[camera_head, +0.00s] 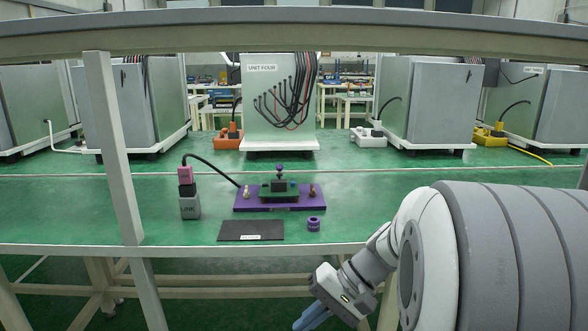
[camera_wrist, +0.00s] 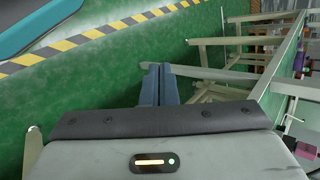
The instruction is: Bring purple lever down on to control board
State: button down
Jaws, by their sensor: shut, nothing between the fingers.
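The control board looks like a flat purple base (camera_head: 240,206) on the green table, carrying a dark green block (camera_head: 267,193). A small upright piece with a purple knob (camera_head: 279,167) rises from the block; this may be the purple lever, but it is too small to be sure. My gripper (camera_head: 303,325) hangs low in front of the table edge, right of centre, well apart from the board. In the wrist view its blue fingers (camera_wrist: 160,80) are together, with nothing seen between them. The board cannot be made out in the wrist view.
A purple ring (camera_head: 314,224) and a black mat (camera_head: 240,231) lie in front of the board. Table posts (camera_head: 115,150) and a top beam (camera_head: 200,35) frame the space.

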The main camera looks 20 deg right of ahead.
jog(key=s+a+f+n+h, duration=0.2)
jog(key=s+f+n+h, duration=0.2)
jog(key=h, duration=0.5)
jog(key=shift+s+n, duration=0.3)
jog(key=shift+s, duration=0.9)
jog(key=shift+a+f, duration=0.1)
